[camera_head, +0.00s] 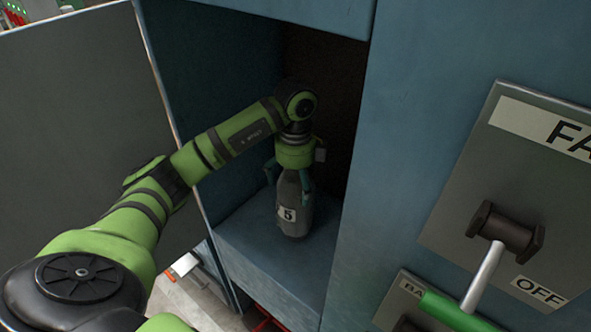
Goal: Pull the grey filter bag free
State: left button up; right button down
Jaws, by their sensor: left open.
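The grey filter bag (293,218) hangs or stands upright inside the open blue cabinet, with a white label marked 5 on its front. My left arm reaches in from the left through the cabinet opening. My left gripper (288,178) points down over the top of the bag. Its fingers are open, one on each side of the bag's upper part. I cannot tell whether they touch it. The bag's top is hidden behind the gripper. My right gripper is not in view.
The cabinet's grey door (75,130) stands open at the left. At the right, a grey panel (455,215) carries a switch lever with a green handle (455,310) and an OFF label. The cabinet's side walls and floor ledge (265,260) bound the opening closely.

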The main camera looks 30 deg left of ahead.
pick_arm(q)
jog(key=shift+f, duration=0.15)
jog(key=c, duration=1.6)
jog(key=o, duration=0.9)
jog(key=shift+c, duration=0.2)
jog(key=c, duration=0.3)
